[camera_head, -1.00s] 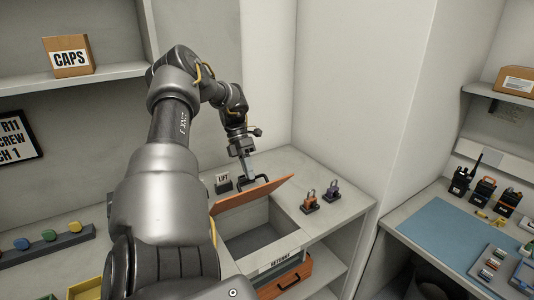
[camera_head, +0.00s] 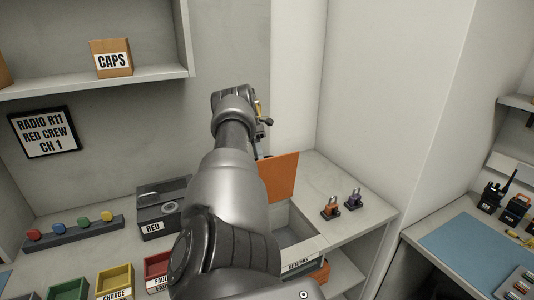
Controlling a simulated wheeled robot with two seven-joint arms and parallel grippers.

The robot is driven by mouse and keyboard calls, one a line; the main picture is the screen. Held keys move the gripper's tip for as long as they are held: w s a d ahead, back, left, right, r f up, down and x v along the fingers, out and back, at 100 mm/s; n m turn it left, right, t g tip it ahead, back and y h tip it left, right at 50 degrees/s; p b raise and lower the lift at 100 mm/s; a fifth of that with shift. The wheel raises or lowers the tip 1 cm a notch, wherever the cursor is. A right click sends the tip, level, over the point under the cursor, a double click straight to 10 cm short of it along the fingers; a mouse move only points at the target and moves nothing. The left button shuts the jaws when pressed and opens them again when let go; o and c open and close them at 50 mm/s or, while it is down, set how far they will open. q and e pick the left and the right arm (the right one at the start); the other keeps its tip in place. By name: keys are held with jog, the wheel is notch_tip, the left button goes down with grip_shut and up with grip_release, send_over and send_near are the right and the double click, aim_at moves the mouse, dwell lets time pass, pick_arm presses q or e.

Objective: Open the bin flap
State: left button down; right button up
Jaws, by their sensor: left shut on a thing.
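The orange bin flap (camera_head: 281,174) stands steeply raised, close to upright, at the back of the bin. The grey bin (camera_head: 292,229) below it is open at the top and carries a RETURNS label on its front. My left arm reaches across from the front and covers the left part of the bin and flap. My right gripper is not in view.
Two small padlock-like items, one orange (camera_head: 330,208) and one purple (camera_head: 354,200), stand on the counter right of the bin. A dark box labelled RED (camera_head: 160,210) stands left of my arm. A blue mat (camera_head: 470,246) lies on the right-hand bench.

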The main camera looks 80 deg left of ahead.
pick_arm(q)
jog(key=shift+s+f, duration=0.25)
jog(key=shift+f, duration=0.2)
jog(key=c, duration=1.7)
grip_release()
jog(key=shift+w+a+f, duration=0.1)
jog(key=shift+o, duration=1)
jog(key=shift+w+a+f, duration=0.15)
jog(key=shift+a+f, duration=0.1)
jog(key=shift+a, duration=0.25)
jog(key=s+d+r+b, duration=0.4)
jog(key=d+r+b, duration=0.3)
jog(key=d+r, duration=0.6)
jog(key=shift+d+r, duration=0.25)
jog(key=shift+d, duration=0.25)
jog(key=shift+w, duration=0.1)
